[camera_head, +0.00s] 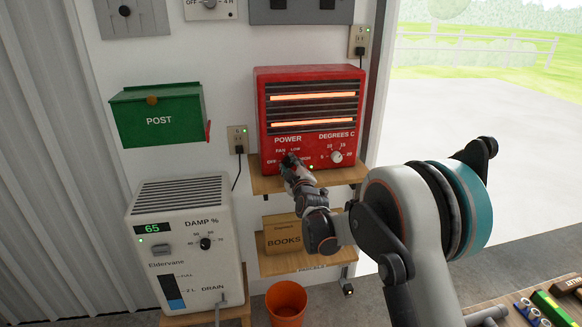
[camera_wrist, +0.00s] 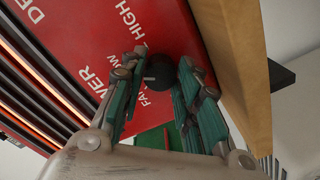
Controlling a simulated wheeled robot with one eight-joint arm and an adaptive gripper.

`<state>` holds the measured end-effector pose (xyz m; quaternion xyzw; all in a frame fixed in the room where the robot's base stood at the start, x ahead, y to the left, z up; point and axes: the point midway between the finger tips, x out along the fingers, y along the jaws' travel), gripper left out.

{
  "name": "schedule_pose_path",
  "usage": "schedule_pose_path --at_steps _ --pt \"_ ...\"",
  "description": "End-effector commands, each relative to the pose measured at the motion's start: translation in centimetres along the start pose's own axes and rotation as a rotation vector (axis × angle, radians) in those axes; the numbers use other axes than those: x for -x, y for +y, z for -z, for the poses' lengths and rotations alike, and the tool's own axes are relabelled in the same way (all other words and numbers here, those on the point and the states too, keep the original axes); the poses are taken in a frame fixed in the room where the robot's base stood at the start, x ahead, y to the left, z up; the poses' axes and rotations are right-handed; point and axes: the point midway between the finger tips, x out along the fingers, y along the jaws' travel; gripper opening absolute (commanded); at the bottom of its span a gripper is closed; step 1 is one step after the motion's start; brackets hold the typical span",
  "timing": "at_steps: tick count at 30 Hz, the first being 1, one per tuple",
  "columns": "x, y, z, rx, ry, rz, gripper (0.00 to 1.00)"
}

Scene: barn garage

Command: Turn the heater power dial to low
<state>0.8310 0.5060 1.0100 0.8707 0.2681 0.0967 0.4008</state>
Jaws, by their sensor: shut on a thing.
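The red heater (camera_head: 308,100) stands on a wooden shelf against the wall, with two glowing orange bars. Its power dial is mostly hidden by my gripper (camera_head: 291,160) in the head view, with the FAN and LOW labels showing above. In the wrist view the power dial (camera_wrist: 158,69) is a dark round knob on the red front (camera_wrist: 85,50), between the fingertips of my gripper (camera_wrist: 160,80). My gripper is shut on the dial. The dial's pointer is not clear, so I cannot tell its setting.
A separate white degrees dial (camera_head: 337,156) sits right of my gripper on the heater. The shelf (camera_head: 345,175) runs close below. A green post box (camera_head: 158,115) and a white dehumidifier (camera_head: 190,240) are to the left. An orange bucket (camera_head: 286,303) stands below.

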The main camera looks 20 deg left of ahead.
Motion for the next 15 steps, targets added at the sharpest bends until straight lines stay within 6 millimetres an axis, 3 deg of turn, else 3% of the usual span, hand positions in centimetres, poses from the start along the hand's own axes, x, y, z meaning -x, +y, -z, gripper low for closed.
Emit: schedule_pose_path --at_steps 4,5,7,15 --pt "0.04 -0.09 -0.14 0.001 -0.002 0.002 0.06" --pt "0.04 -0.09 -0.14 0.001 -0.002 0.002 0.32" --pt "0.04 -0.08 -0.13 0.001 -0.001 0.002 0.48" --pt "0.02 -0.05 -0.06 0.001 -0.001 0.001 0.5"
